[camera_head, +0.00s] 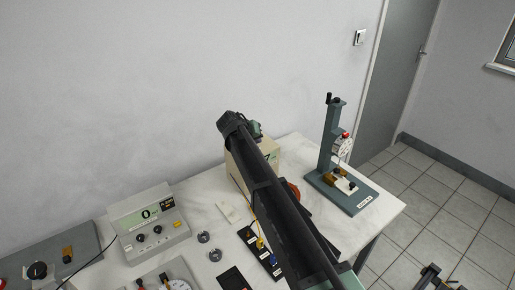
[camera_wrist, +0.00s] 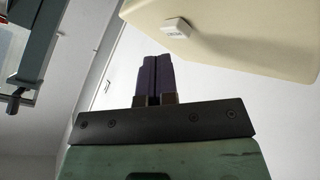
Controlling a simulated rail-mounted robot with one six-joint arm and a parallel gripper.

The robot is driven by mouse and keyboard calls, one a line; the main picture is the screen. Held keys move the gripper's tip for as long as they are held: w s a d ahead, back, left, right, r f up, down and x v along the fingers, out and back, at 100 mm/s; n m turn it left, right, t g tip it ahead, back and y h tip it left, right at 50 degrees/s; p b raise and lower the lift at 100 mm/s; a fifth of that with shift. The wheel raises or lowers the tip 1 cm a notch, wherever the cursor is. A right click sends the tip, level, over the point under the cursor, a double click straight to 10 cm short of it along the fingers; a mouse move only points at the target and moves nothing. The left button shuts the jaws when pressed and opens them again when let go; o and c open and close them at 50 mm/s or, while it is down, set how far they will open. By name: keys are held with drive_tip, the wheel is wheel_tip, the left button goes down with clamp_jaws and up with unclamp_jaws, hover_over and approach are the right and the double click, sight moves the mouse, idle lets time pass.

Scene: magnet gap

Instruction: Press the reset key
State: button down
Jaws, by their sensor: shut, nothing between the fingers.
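A white key (camera_wrist: 177,29) with small dark lettering, too small to read surely, sticks out from a cream box (camera_wrist: 250,45) in the wrist view. In the head view the cream box (camera_head: 238,170) stands on the bench, partly hidden behind my arm; the key does not show there. My gripper (camera_wrist: 154,58) is shut and empty. In the wrist view its dark fingertips appear below and left of the key, apart from it. In the head view the fingers are hidden at the far end of my arm, above the box.
A grey console (camera_head: 148,222) with a display and a yellow button stands left on the bench (camera_head: 205,222). A green test stand (camera_head: 335,140) with a dial gauge is at the right. A black panel (camera_head: 258,250) and small rings lie in front. The wall rises behind.

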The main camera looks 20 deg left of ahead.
drive_tip(key=shift+f, duration=0.1)
idle(0.3)
drive_tip(key=shift+f+b, duration=0.35)
drive_tip(key=shift+b, duration=0.05)
drive_tip(key=shift+f+b, duration=0.45)
idle(0.4)
drive_tip(key=shift+r, duration=0.1)
drive_tip(key=shift+r+p, duration=0.8)
drive_tip(key=shift+p, duration=0.1)
wheel_tip(320, 180, up, 5)
drive_tip(key=p, duration=0.5)
drive_tip(key=shift+r, duration=0.1)
